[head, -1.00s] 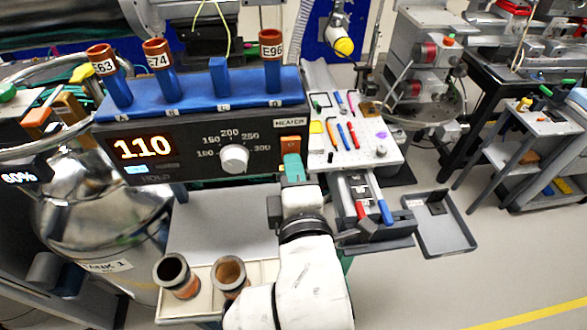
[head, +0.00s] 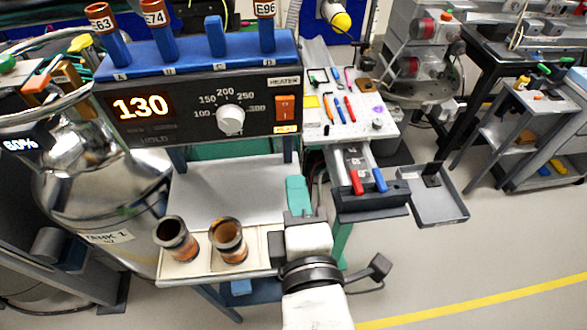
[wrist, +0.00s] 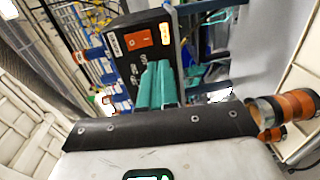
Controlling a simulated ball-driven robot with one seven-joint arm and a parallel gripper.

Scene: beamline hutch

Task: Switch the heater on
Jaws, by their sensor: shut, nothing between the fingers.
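A white dial (head: 231,120) sits mid-panel. The orange rocker switch (head: 285,107) is at the panel's right end under the HEATER label, and a small amber lamp (head: 286,129) glows below it. The switch also shows in the wrist view (wrist: 138,40), beside the glowing lamp (wrist: 165,33). My gripper (head: 297,185) has teal fingers shut and empty, below and apart from the switch; they point toward the panel in the wrist view (wrist: 158,80).
Two open brown-rimmed cups (head: 228,240) stand on a cream tray (head: 198,262) left of my gripper. A tool board (head: 345,125) and a drawer with red and blue handles (head: 370,200) lie to the right. A shiny tank (head: 100,180) stands at left.

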